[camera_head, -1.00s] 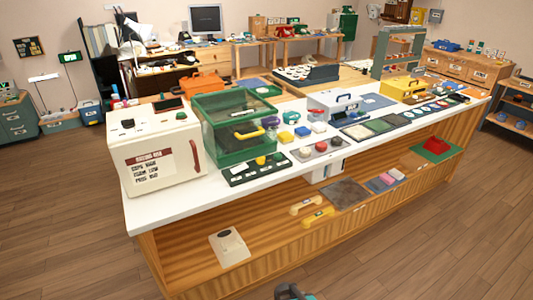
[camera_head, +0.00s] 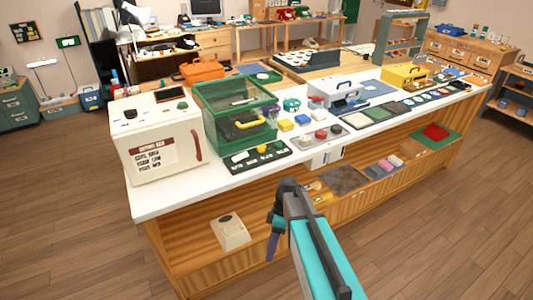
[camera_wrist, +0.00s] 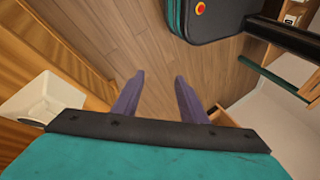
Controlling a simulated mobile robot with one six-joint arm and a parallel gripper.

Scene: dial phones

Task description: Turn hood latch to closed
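The green clear-sided hood (camera_head: 222,133) stands on the white counter, with a yellow handle (camera_head: 248,125) on its front. A dark strip (camera_head: 243,167) with several small parts lies in front of it and carries a yellow knob (camera_head: 262,149). I cannot tell which part is the latch or how it is set. My gripper (camera_head: 271,252) hangs in front of the counter, below the counter top and apart from the hood. In the wrist view its two purple fingers (camera_wrist: 157,82) are apart with nothing between them, over the floor.
A cream box (camera_head: 162,145) with a red handle stands left of the hood. Colored blocks (camera_head: 286,125) and a panel of round knobs (camera_head: 321,135) lie to its right. The lower shelf holds a white box (camera_head: 230,231). The floor in front is clear.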

